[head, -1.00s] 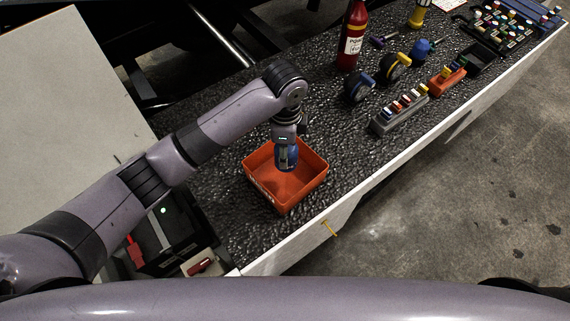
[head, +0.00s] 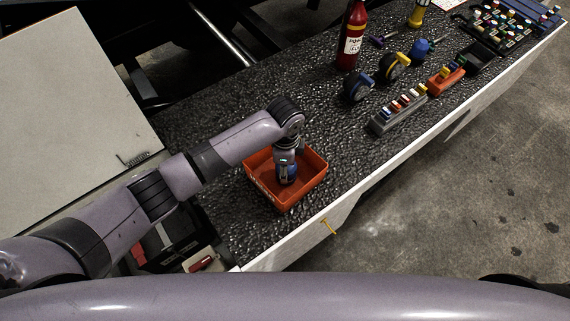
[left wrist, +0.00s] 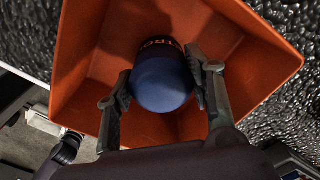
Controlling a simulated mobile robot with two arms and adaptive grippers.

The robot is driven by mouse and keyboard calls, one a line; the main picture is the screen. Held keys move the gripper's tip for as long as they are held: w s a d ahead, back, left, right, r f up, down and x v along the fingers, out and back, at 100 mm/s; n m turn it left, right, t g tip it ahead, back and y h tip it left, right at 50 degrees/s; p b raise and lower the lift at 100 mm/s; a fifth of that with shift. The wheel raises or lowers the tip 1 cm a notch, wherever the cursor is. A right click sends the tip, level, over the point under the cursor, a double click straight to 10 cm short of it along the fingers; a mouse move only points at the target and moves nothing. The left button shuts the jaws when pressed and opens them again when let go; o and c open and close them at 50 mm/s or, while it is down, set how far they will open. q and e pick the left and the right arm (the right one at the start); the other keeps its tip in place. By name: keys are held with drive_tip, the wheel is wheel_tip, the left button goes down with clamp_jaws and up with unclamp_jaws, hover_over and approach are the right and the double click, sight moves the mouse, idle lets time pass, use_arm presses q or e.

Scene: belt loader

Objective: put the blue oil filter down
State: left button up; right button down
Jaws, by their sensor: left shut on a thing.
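My left gripper (head: 287,178) reaches down into the orange bin (head: 313,183) on the dark textured bench top. In the left wrist view the gripper (left wrist: 160,92) is shut on the blue oil filter (left wrist: 162,84), one finger on each side of it. The filter is inside the walls of the bin (left wrist: 240,84), near its middle. In the head view the filter (head: 288,174) is mostly covered by the gripper. I cannot tell whether its bottom touches the bin floor. My right gripper is not in view.

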use_arm(q)
drive_tip(key=o, duration=1.6)
drive_tip(key=shift+c, duration=0.2)
drive_tip(key=shift+r, duration=0.25)
wheel_tip(320, 180, up, 10)
drive_tip(key=shift+r+b, duration=0.2)
drive_tip(key=shift+b, duration=0.95)
drive_tip(key=shift+r, duration=0.7)
drive_tip(key=shift+s+f, duration=0.1)
